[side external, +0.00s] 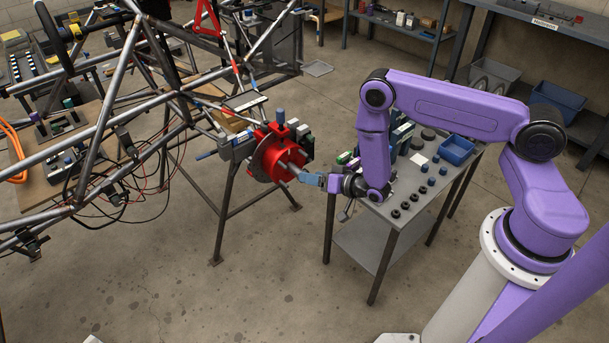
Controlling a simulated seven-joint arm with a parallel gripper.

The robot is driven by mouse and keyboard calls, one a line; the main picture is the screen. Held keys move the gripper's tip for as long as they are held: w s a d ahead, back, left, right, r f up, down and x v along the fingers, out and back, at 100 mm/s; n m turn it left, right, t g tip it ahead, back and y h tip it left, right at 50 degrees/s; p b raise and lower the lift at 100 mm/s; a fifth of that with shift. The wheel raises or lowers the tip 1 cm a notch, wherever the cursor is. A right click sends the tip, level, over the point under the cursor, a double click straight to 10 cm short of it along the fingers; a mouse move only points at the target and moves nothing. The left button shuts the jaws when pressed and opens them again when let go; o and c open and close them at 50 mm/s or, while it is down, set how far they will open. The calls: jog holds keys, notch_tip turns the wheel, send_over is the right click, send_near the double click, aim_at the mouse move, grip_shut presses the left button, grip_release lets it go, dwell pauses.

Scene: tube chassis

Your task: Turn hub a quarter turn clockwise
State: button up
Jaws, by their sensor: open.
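The hub (264,157) is a red round part with a dark disc, mounted on the end of the tube chassis (118,80). A blue-capped post stands up from its top. My gripper (300,173) reaches in from the right, level with the hub's front face. Its jaws are open and sit at or very close to the hub's centre. I cannot tell from this view whether they touch the hub or stand just off it. The wrist hides part of the space between the hub and the small table.
A metal table (398,235) stands right of the hub, under my wrist, with several small dark parts and a blue bin (457,149). A stand with dark legs (226,205) is below the chassis. Cables hang at the left. The concrete floor in front is clear.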

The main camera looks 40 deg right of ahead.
aim_at(289, 165)
jog(key=shift+x, duration=2.15)
jog(key=shift+c, duration=0.3)
grip_shut()
